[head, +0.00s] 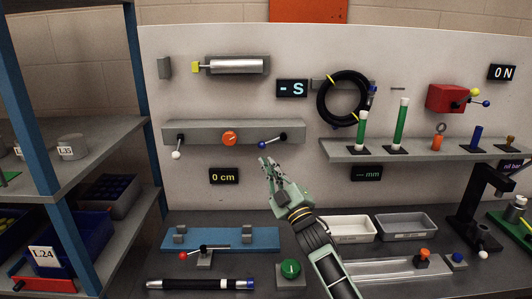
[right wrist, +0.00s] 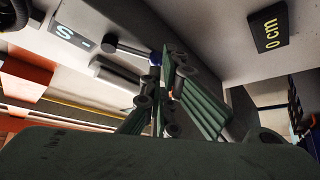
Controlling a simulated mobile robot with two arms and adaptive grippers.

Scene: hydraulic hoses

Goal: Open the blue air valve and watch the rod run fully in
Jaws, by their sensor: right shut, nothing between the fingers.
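The blue air valve (head: 262,145) is a lever with a blue ball on the right end of a grey wall bar. Its ball points left and slightly down from the pivot. My right gripper (head: 265,164) is shut and empty just below the ball. In the right wrist view the blue ball (right wrist: 155,58) lies close to the fingertips (right wrist: 166,76); I cannot tell whether they touch. The silver cylinder (head: 237,67) hangs above, its yellow rod end (head: 196,67) a short way off its left end. A display (head: 223,176) reads 0 cm. My left gripper is not in view.
An orange knob (head: 230,139) and a white-ball lever (head: 177,154) share the grey bar (head: 200,130). A blue fixture (head: 240,241), a green button box (head: 290,270) and trays (head: 346,229) stand on the bench below. A shelf rack (head: 85,145) stands at left.

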